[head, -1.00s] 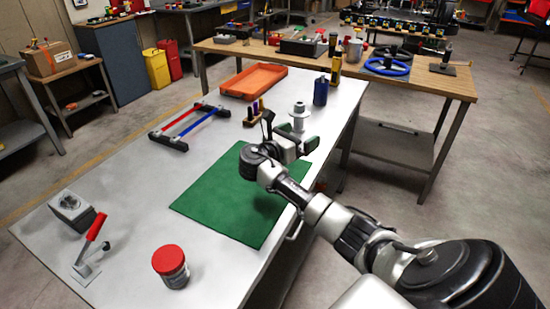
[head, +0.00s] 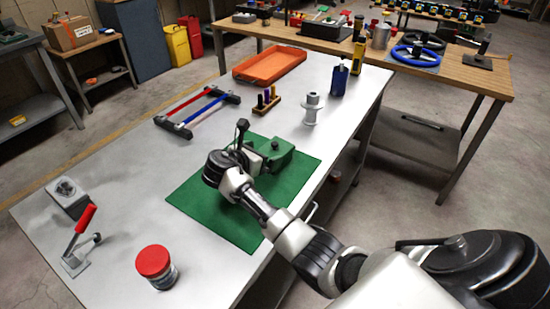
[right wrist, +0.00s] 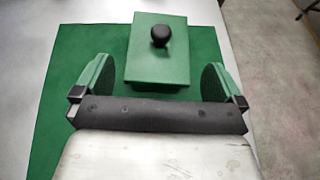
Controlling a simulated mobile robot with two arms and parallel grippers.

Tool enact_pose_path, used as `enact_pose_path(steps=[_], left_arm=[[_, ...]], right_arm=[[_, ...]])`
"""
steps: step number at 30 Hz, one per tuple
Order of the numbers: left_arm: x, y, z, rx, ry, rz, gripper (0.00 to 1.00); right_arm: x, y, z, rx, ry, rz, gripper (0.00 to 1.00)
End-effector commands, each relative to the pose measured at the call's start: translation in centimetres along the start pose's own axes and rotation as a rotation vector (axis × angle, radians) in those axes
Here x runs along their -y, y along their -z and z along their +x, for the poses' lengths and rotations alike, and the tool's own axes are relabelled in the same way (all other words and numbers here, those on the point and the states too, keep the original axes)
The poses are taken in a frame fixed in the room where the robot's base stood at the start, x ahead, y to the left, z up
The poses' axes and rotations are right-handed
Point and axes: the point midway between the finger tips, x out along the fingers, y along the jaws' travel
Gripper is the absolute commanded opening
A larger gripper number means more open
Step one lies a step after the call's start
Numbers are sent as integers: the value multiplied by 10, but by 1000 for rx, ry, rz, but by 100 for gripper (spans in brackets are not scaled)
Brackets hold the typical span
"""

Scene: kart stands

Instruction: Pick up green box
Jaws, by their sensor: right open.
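The green box (right wrist: 145,68), with a round black knob on its lid, sits on a green mat (right wrist: 60,100). In the right wrist view it lies ahead of my right gripper (right wrist: 159,68), whose two green-padded fingers are open, one toward each side, with nothing between them gripped. In the head view the box (head: 282,160) shows partly past my right gripper (head: 258,153), near the right side of the mat (head: 225,215). My left gripper is out of view.
The table's left middle is clear.

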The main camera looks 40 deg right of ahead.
Motion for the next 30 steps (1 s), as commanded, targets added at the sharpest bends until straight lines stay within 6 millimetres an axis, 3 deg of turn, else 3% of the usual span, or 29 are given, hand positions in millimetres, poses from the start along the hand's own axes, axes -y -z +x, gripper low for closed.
enact_pose_path(steps=[10, 19, 27, 30], left_arm=[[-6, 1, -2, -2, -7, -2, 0], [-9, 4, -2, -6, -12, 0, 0], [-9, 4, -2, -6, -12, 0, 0], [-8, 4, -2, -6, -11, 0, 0]], right_arm=[[-1, 4, 46, 2, 1, 0, 100], [-1, 4, 51, 1, 0, 0, 100], [-1, 4, 51, 0, 0, 0, 60], [-2, 4, 51, 1, -1, 1, 58]])
